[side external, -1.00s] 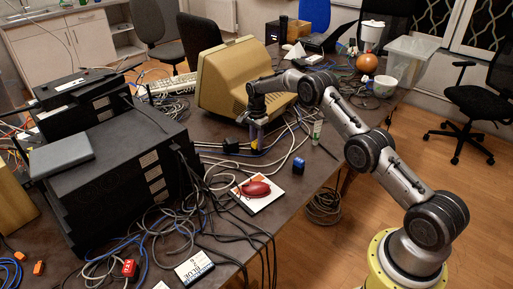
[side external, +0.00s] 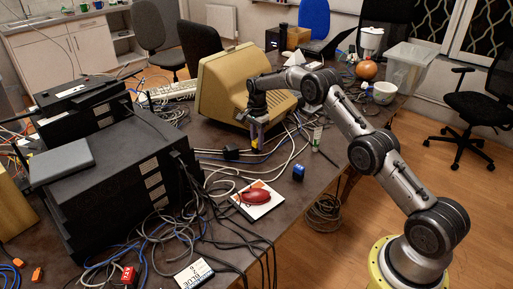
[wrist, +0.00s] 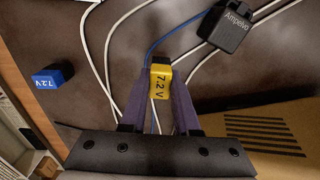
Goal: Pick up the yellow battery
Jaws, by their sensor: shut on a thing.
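The yellow battery (wrist: 160,82), marked "7.2 V", sits between the two fingers of my gripper (wrist: 158,88) in the wrist view. The fingers touch it on both sides. In the side external view my gripper (side external: 256,138) points down just in front of the beige monitor, and the battery (side external: 254,150) is a small yellow patch at the fingertips, low over the table. I cannot tell whether it is clear of the table top.
A blue battery (side external: 298,172) stands to the right, also in the wrist view (wrist: 52,76). A black power adapter (wrist: 226,28) and several loose cables lie close by. The beige monitor (side external: 222,85) is directly behind. A red mouse (side external: 256,195) lies nearer the front.

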